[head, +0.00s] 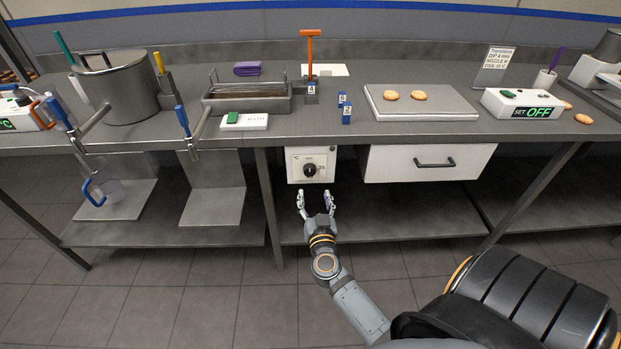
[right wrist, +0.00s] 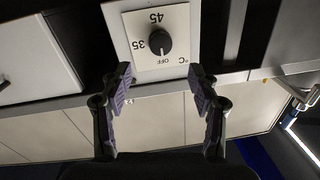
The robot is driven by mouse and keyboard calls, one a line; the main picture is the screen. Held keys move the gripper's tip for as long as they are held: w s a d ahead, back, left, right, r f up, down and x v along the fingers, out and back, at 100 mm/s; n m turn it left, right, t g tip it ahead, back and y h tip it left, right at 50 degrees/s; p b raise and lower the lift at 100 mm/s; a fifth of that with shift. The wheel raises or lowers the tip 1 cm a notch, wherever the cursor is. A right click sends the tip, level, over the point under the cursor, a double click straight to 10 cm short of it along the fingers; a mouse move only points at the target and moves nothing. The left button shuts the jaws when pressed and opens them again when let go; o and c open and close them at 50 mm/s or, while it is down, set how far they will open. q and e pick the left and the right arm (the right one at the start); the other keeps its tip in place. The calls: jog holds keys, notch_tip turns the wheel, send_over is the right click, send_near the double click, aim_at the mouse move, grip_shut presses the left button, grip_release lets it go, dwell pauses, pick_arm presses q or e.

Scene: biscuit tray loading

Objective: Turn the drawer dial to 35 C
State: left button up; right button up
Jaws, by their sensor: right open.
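The dial is a black knob (head: 310,170) on a white panel (head: 291,177) under the counter, left of a white drawer (head: 428,162). In the right wrist view the picture is upside down. There the knob (right wrist: 155,43) sits on the panel (right wrist: 186,24) with marks OFF, 35 and 45. Its light pointer mark is small and seems to face OFF. My right gripper (head: 316,203) is open and empty, below and in front of the knob. Its two fingers also show in the right wrist view (right wrist: 160,85), apart from the knob. My left gripper is not in view.
The counter edge overhangs the panel. A table leg (head: 269,210) stands left of it. A lower shelf (head: 400,215) runs beneath. The drawer handle (head: 434,162) sticks out at the right. The space between gripper and knob looks clear.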

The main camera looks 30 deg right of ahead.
aim_at(310, 173)
jog(key=b+x, duration=0.1)
jog(key=x, duration=0.8)
jog(key=shift+w+d, duration=0.15)
jog(key=shift+w, duration=0.2)
jog(key=c, duration=1.2)
